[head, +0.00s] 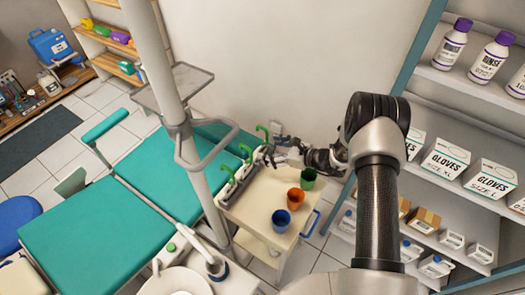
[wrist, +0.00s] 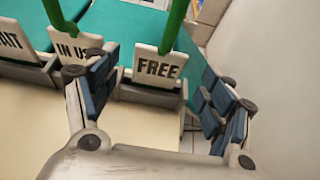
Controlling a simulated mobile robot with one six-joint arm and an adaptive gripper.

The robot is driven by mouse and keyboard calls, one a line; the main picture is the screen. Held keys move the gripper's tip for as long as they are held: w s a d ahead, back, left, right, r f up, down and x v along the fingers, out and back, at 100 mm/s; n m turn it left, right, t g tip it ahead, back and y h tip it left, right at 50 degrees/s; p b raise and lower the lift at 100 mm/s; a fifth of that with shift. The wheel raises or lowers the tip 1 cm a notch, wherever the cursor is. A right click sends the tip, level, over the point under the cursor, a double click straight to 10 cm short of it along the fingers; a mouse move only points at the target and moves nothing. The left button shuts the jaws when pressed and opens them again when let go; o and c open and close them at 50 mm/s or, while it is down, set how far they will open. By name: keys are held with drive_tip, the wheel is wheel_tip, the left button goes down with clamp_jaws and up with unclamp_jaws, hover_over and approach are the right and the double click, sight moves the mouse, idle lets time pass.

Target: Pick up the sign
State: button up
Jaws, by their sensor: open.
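Three small white signs with green handles stand in a row of grey holders along the left edge of the cart. In the wrist view they read FREE (wrist: 158,66), IN USE (wrist: 76,47) and one cut off at the left edge, ending in "AIT" (wrist: 10,42). The green handles (head: 262,131) show in the head view. My gripper (wrist: 155,78) is open and empty. Its fingers stand on either side of the FREE sign in the wrist view, the left one overlapping the IN USE sign. Contact cannot be told. In the head view my gripper (head: 285,151) is at the row's far end.
The cream cart (head: 252,207) also carries a green cup (head: 308,178), an orange cup (head: 295,198) and a blue cup (head: 281,221). A teal dental chair (head: 95,225) is at left, a pole (head: 190,150) beside the cart. Shelves with glove boxes (head: 445,160) are at right.

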sight(263, 147)
drive_tip(key=x, duration=0.2)
drive_tip(key=b+x, duration=0.1)
drive_tip(key=x, duration=0.2)
drive_tip(key=shift+a+r, duration=0.15)
drive_tip(key=shift+r, duration=0.1)
drive_tip(key=shift+s, duration=0.1)
drive_tip(key=c, duration=1.2)
drive_tip(key=shift+o, duration=0.2)
drive_tip(key=shift+r, duration=0.15)
wheel_tip(263, 147, up, 20)
drive_tip(key=p, duration=0.5)
